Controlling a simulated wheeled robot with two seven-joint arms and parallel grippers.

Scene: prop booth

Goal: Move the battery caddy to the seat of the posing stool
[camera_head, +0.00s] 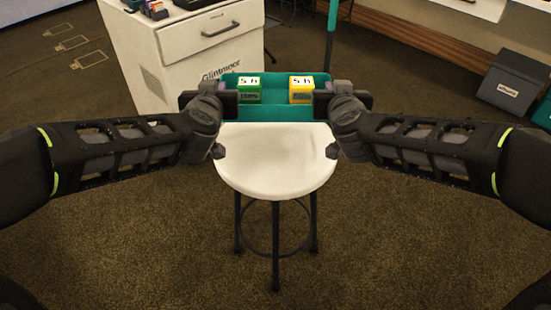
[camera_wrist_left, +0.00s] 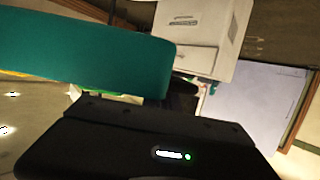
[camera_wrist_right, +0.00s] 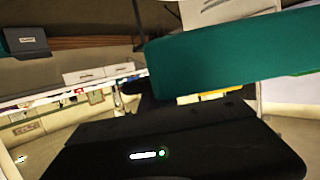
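The battery caddy (camera_head: 275,113) is a teal tray holding a green-and-white battery block (camera_head: 249,90) and a yellow-and-white one (camera_head: 301,90). It looks level and covers the far part of the round white seat of the posing stool (camera_head: 275,165). I cannot tell whether it touches the seat. My left gripper (camera_head: 222,104) is shut on the caddy's left end, and my right gripper (camera_head: 325,104) is shut on its right end. The teal end walls fill much of the left wrist view (camera_wrist_left: 85,55) and the right wrist view (camera_wrist_right: 235,55). The fingertips are mostly hidden.
A white drawer cabinet (camera_head: 190,60) stands behind the caddy at the left, with items on top. A teal upright pole (camera_head: 332,35) rises behind at the right. A grey box (camera_head: 512,85) sits at the far right. The near half of the seat is bare.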

